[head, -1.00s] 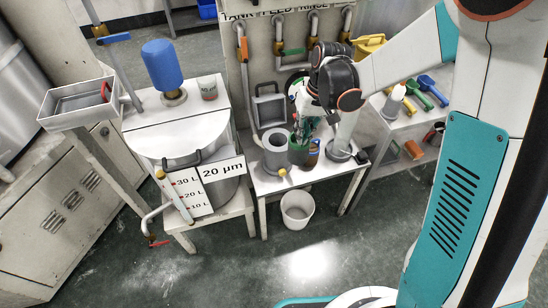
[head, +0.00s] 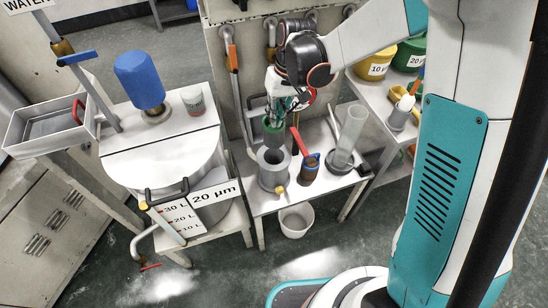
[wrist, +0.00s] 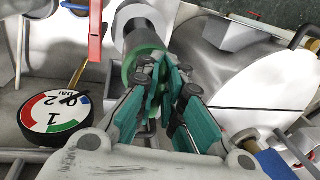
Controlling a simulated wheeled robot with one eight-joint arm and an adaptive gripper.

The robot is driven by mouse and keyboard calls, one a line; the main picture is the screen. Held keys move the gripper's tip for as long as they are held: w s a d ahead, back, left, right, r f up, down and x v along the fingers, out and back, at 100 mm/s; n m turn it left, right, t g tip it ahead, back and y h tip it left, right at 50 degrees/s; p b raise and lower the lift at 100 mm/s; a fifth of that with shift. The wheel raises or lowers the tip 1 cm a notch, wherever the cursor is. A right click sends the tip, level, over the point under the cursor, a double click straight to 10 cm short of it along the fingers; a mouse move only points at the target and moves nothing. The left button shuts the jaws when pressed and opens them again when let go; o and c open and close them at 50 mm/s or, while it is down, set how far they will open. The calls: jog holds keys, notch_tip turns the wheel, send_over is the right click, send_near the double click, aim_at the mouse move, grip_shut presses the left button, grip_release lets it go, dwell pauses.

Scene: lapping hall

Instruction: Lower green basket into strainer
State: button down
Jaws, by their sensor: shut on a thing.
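The green basket (head: 273,132) hangs upright below my gripper (head: 276,112) in the head view, directly over the grey cylindrical strainer (head: 270,178) on the white table. My gripper is shut on the basket's rim. The wrist view shows the green rim (wrist: 145,62) at the fingertips (wrist: 160,78). The pale round strainer (wrist: 134,18) lies beyond it in that view. I cannot tell whether the basket's lower end is just above the strainer's mouth or slightly inside it.
A lidded drum (head: 165,160) is at the left. A pressure gauge (wrist: 53,112) shows in the wrist view. A white bucket (head: 296,220) is on the floor.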

notch_tip(320, 180, down, 19)
jog(key=b, duration=0.5)
jog(key=shift+r+b, duration=0.15)
jog(key=shift+b, duration=0.2)
jog(key=shift+s, duration=0.1)
jog(key=shift+f, duration=0.25)
jog(key=c, duration=1.7)
grip_release()
jog(key=shift+r, duration=0.1)
